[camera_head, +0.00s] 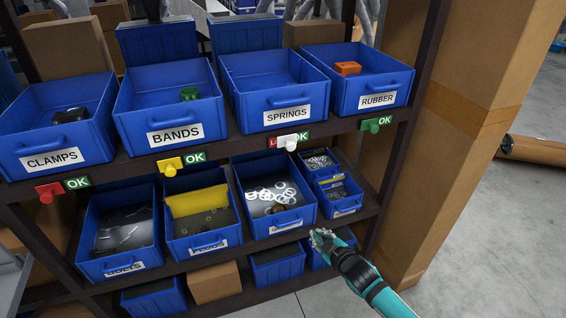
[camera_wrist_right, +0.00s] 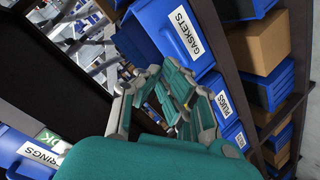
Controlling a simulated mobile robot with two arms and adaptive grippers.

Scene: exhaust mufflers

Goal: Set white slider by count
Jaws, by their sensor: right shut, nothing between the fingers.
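The white slider (camera_head: 289,142) sits on the shelf edge below the blue SPRINGS bin (camera_head: 285,116). It partly covers a red label piece starting with "L" on its left, and a green OK label (camera_head: 303,136) shows on its right. No parts are visible inside the SPRINGS bin. My right gripper (camera_head: 320,235) is shut and empty, low in front of the lower shelf, below and right of the white slider and apart from it. In the right wrist view its fingers (camera_wrist_right: 170,100) are near the GASKETS bin (camera_wrist_right: 172,38). My left gripper is not in view.
CLAMPS (camera_head: 60,120), BANDS (camera_head: 170,105) and RUBBER (camera_head: 358,90) bins stand on the same shelf, with red (camera_head: 47,192), yellow (camera_head: 169,166) and green (camera_head: 372,125) sliders below. Lower bins (camera_head: 280,225) hold rings and small parts.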

